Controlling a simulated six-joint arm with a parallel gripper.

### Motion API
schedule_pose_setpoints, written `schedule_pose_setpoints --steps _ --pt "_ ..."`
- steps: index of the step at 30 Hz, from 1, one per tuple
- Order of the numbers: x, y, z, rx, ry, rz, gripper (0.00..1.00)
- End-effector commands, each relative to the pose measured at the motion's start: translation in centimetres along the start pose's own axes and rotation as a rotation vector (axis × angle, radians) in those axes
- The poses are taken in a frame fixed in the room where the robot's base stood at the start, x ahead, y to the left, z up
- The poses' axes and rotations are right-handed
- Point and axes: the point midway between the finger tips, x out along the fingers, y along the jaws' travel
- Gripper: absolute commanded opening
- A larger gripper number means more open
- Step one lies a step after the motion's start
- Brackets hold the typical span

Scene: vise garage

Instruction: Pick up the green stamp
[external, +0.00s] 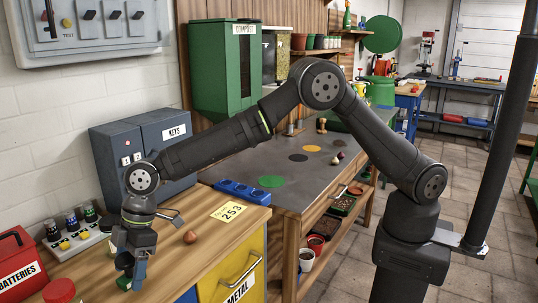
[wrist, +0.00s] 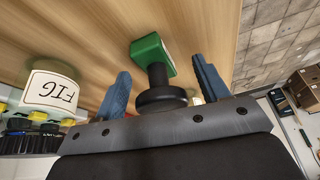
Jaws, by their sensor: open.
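The green stamp (wrist: 150,52) lies on the wooden bench top in the wrist view, a green block with a black stem and round black knob. My gripper (wrist: 160,68) is open, with one blue finger on each side of the stamp and gaps to both. Its knob lies closer to the wrist than the block. In the external view, my gripper (external: 131,270) points down at the bench's front left, and only a small green part of the stamp (external: 123,283) shows beside the fingers. I cannot tell whether anything touches it.
A white FIG label (wrist: 52,90) stands left in the wrist view. In the external view, a rack of small bottles (external: 72,235), a red batteries box (external: 20,268) and a red lid (external: 60,290) are left of my gripper. A brown object (external: 190,236) lies right, near a yellow card (external: 230,212).

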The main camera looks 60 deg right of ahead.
Motion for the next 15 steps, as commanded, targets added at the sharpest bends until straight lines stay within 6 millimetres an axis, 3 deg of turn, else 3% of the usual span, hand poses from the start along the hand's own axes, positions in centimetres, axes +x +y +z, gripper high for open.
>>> schedule_pose_setpoints --steps 8,15 --pt "0.62 0.02 -0.02 0.0 0.001 0.0 0.65" --pt "0.6 0.03 -0.01 0.0 0.001 0.0 0.21"
